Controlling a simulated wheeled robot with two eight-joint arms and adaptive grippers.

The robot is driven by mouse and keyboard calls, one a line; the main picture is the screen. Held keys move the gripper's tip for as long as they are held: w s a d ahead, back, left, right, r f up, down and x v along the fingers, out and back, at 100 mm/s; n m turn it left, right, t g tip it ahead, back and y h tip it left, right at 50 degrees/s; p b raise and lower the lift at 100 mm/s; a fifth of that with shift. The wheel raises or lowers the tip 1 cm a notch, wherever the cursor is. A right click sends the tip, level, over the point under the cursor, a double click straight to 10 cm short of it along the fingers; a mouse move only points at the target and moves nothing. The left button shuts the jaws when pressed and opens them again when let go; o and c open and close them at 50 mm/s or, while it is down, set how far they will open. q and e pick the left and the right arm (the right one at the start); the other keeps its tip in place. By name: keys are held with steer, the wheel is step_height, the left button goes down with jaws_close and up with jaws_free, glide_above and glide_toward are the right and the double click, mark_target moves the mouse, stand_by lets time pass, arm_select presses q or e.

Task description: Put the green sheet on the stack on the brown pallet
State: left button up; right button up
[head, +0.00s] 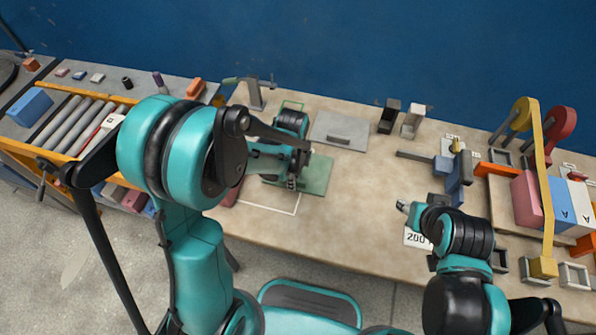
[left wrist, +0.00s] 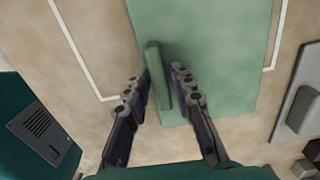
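The green sheet (head: 317,176) lies flat on the table, partly hidden behind my left gripper (head: 294,181). In the left wrist view the sheet (left wrist: 215,50) has a raised green bar (left wrist: 158,75) on it. My left gripper (left wrist: 160,85) is open, with one fingertip on each side of the bar and a gap showing. My right gripper (head: 403,207) is low over the table at the right; its fingers are too small to read. I cannot make out the brown pallet or its stack. A dark red edge (head: 230,194) shows beside my left arm, mostly hidden.
A grey plate with a handle (head: 340,130) lies just behind the sheet. A white outline (head: 270,208) marks the table in front. The table's middle is clear.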

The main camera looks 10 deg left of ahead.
arm_select(q)
jaws_close()
